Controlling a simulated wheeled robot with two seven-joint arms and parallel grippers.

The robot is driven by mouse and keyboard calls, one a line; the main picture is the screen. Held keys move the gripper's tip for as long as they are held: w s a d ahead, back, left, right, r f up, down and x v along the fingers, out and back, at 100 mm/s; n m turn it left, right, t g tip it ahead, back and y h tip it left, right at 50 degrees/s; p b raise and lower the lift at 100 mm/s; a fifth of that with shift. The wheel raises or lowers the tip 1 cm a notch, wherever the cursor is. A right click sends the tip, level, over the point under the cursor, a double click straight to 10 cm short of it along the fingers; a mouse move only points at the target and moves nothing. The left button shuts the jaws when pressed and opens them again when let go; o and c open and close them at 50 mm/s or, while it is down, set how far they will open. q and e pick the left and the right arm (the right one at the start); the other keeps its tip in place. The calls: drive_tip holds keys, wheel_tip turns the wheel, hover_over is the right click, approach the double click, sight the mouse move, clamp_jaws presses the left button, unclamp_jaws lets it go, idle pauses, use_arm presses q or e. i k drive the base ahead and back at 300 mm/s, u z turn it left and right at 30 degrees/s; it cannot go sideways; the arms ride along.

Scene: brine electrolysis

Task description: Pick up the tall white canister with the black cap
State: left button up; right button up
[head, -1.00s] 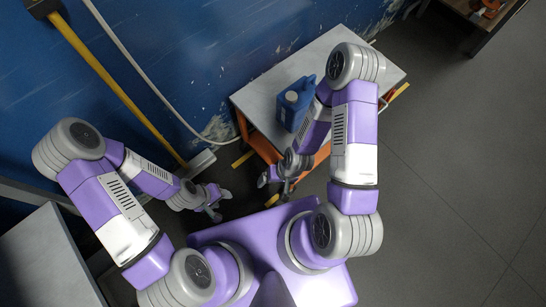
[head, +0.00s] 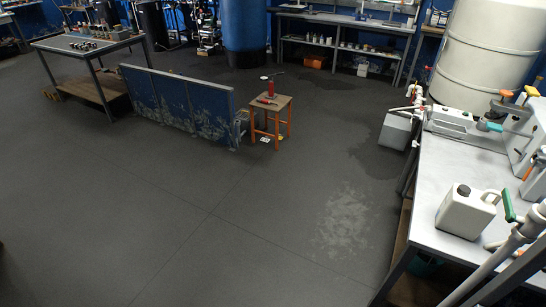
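A white canister (head: 464,216) with a black cap and a side handle stands upright on the grey-topped workbench (head: 445,165) at the right. Its size against other canisters is hard to judge from here. Neither of my grippers is in view, so whether they are open or shut is hidden.
Pipes and valves (head: 500,255) lie right of the canister. A large white tank (head: 480,50) stands behind the bench. A wooden stool (head: 270,104) with a red object, a low blue partition (head: 180,104) and a table (head: 88,44) stand farther off. The floor (head: 190,220) between is clear.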

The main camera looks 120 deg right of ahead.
sight(466, 217)
drive_tip(key=z, duration=4.4)
drive_tip(key=i, duration=1.9)
drive_tip(key=z, duration=1.65)
